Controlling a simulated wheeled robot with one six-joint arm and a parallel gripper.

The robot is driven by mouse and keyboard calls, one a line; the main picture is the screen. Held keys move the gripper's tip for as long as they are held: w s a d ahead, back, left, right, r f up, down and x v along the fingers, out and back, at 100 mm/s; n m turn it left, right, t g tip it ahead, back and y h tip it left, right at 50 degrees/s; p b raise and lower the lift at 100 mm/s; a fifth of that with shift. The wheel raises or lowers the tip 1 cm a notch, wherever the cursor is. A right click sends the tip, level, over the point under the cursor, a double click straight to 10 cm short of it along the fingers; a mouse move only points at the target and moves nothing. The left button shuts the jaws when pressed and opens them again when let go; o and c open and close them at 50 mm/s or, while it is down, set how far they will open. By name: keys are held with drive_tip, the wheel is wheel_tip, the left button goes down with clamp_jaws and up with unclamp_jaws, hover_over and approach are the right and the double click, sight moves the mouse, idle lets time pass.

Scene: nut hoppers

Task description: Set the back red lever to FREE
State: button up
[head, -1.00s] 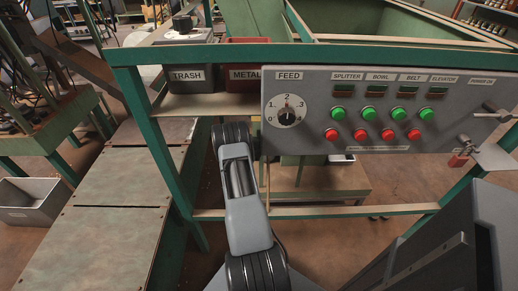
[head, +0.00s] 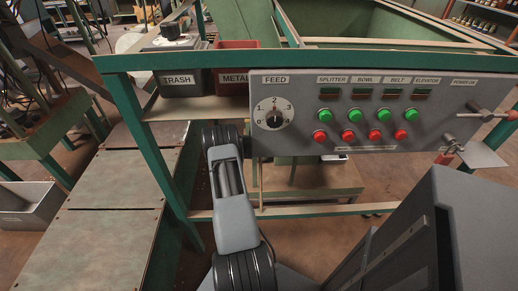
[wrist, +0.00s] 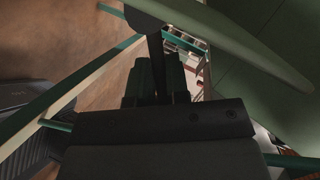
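Two levers with red handles show at the right end of the grey control panel in the head view. The upper one (head: 503,116) points right, its red grip near the picture's edge. The lower one (head: 444,158) hangs down below the panel's corner. I cannot tell which is the back lever, and no FREE mark is readable. In the wrist view, my gripper (wrist: 158,78) shows as two dark fingers close together, with a dark bar between or behind them. I cannot tell its opening. No lever is clearly seen at the fingers. The gripper is hidden in the head view.
The control panel (head: 330,147) has a FEED dial (head: 273,116) and green and red buttons. A TRASH bin (head: 180,80) and METAL bin (head: 236,84) stand on a shelf left of it. In the wrist view, a green surface (wrist: 235,40) lies close to the fingers.

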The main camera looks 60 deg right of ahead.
drive_tip(key=o, duration=0.4)
drive_tip(key=shift+s+r, duration=0.15)
drive_tip(key=shift+s, duration=0.35)
drive_tip(key=shift+w+a, duration=0.1)
drive_tip(key=shift+w, duration=0.1)
drive_tip(key=shift+w+a+r, duration=0.1)
drive_tip(key=shift+w+a, duration=0.05)
drive_tip(key=shift+w, duration=0.1)
drive_tip(key=p+v, duration=0.1)
drive_tip(key=v, duration=1.2)
drive_tip(key=shift+a, duration=0.1)
